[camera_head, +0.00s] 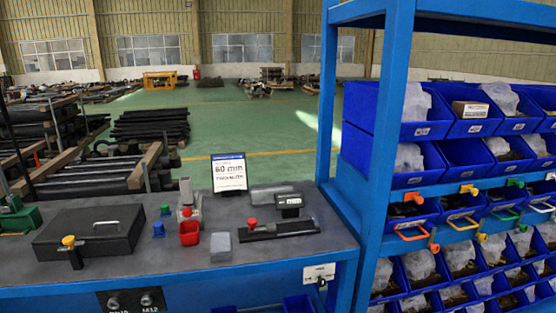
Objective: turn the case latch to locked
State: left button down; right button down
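A flat dark case (122,236) lies closed on the left part of the workbench, with a handle on its lid. At its front left edge is a latch with a yellow knob (68,241) and a short black piece below it. I cannot tell from here whether the latch is in the locked position. Neither of my grippers shows in the head view, and nothing is seen touching the case or the latch.
A blue rack (387,130) with bins stands at right. Bench front is mostly clear.

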aim_at(68, 240)
jog(key=u, duration=1.35)
